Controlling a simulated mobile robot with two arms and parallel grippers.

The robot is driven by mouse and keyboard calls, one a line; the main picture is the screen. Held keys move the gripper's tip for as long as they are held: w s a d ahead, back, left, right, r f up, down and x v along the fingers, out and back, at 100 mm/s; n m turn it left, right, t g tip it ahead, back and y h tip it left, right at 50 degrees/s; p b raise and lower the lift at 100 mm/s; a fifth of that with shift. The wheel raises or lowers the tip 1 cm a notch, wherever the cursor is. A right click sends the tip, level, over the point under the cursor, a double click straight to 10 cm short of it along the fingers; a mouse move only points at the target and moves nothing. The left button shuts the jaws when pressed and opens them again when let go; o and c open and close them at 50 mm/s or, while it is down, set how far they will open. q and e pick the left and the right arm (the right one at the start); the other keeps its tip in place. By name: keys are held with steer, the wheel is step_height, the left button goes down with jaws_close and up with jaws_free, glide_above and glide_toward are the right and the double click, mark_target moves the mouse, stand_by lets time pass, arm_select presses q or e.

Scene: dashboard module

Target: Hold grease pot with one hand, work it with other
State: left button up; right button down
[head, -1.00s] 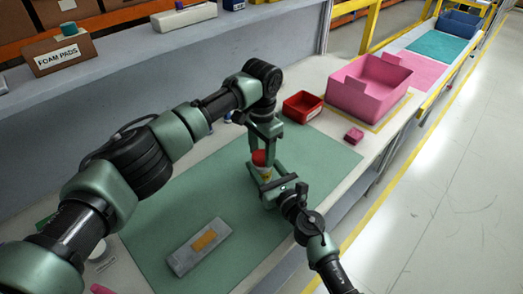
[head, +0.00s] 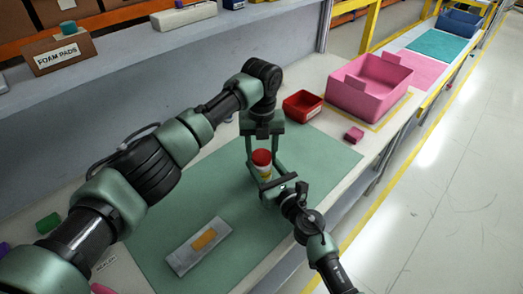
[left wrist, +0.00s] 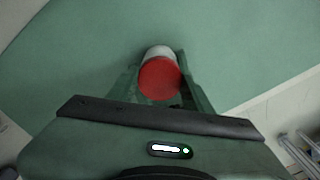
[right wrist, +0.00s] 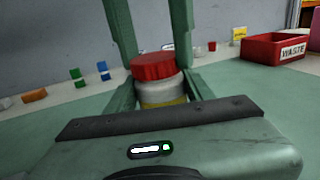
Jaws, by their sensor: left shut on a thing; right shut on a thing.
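The grease pot (head: 264,171) has a red lid (head: 261,157) and a white and yellow body; it stands upright over the green mat. My right gripper (head: 268,182) comes in from the front right and is shut on the pot body (right wrist: 162,92), one finger on each side. My left gripper (head: 263,153) points down from above and is shut on the red lid, which also shows in the left wrist view (left wrist: 160,78). The lid sits on the body in the right wrist view (right wrist: 153,66). The pot's base is hidden, so I cannot tell whether it touches the mat.
The green mat (head: 190,210) carries a grey flat piece with an orange block (head: 205,240). Behind stand a red waste bin (head: 303,105), a pink crate (head: 372,88) and a small pink box (head: 354,134). A shelf (head: 130,45) runs along the back left.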

mark_target(267, 171)
arm_select(q)
steer(key=m, duration=0.3)
steer(key=o, duration=1.4)
steer(key=shift+r, duration=0.15)
step_height(267, 171, up, 12)
arm_select(e)
steer(key=shift+c, duration=2.4)
jaws_free()
steer(key=v, duration=0.7)
steer(key=shift+s+d, duration=0.15)
steer(key=shift+s, duration=0.25)
